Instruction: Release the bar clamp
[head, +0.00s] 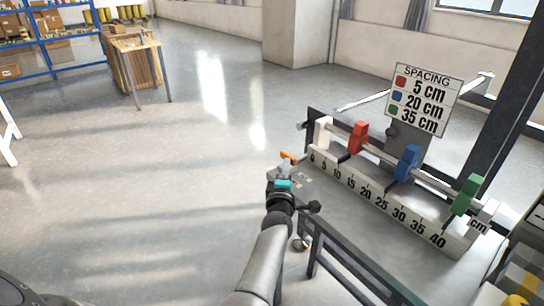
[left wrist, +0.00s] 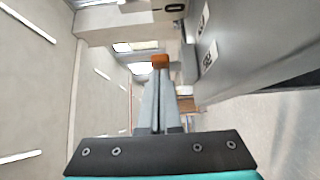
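The bar clamp rig stands on the bench at the right of the head view. Its long rod carries a white block (head: 323,131), a red block (head: 358,138), a blue block (head: 407,162) and a green block (head: 466,194) above a numbered ruler (head: 375,205). My left gripper (head: 286,166) is by the near-left end of the ruler. In the left wrist view its fingers (left wrist: 160,95) are close together, with an orange lever (left wrist: 160,61) at their tips. The orange lever also shows in the head view (head: 288,157). Its joint with the clamp is unclear. My right gripper is out of view.
A sign (head: 424,98) lists spacings: red 5 cm, blue 20 cm, green 35 cm. A dark bench frame (head: 345,262) lies just right of my left arm. Open floor (head: 150,190) is on the left, with a wooden stand (head: 137,66) and blue shelving (head: 45,45) behind.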

